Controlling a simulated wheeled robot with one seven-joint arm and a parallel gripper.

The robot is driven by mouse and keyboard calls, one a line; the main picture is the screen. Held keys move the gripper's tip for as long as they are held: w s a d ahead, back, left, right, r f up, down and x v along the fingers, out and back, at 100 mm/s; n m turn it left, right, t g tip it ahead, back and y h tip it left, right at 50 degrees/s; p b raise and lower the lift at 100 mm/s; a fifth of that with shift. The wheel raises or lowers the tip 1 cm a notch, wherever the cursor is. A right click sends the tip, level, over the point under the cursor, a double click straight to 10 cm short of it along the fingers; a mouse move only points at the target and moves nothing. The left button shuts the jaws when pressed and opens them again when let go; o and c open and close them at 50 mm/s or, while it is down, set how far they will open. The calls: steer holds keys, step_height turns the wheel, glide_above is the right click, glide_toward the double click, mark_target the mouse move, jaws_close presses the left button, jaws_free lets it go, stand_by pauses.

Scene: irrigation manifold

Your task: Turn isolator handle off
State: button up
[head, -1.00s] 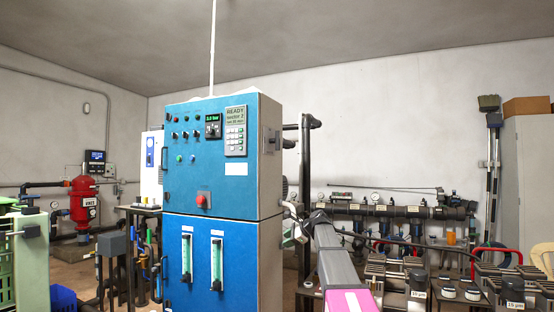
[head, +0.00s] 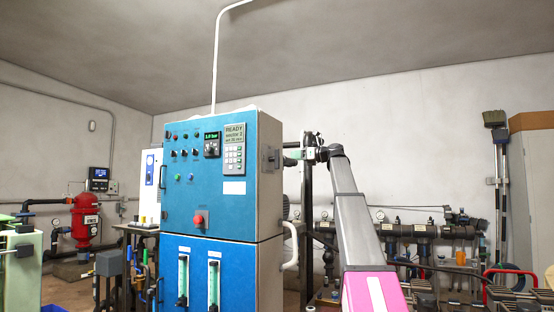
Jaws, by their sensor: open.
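The isolator handle (head: 272,157) is a small dark grey piece on the right side wall of the blue control cabinet (head: 206,184), near its upper part. My gripper (head: 287,153) is just to the right of the handle at about the same height, pointing left at the cabinet's side. It is open, and a small gap shows between it and the handle. The fingers are small in this view, and the handle's exact angle is hard to read.
The cabinet front carries a red stop button (head: 200,220), small lamps, knobs and two flow tubes. A pipe manifold (head: 425,231) runs along the back wall.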

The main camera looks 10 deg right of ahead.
mark_target(277, 157)
steer(key=x, duration=1)
steer(key=shift+w+a+f, duration=0.1)
steer(key=c, duration=0.8)
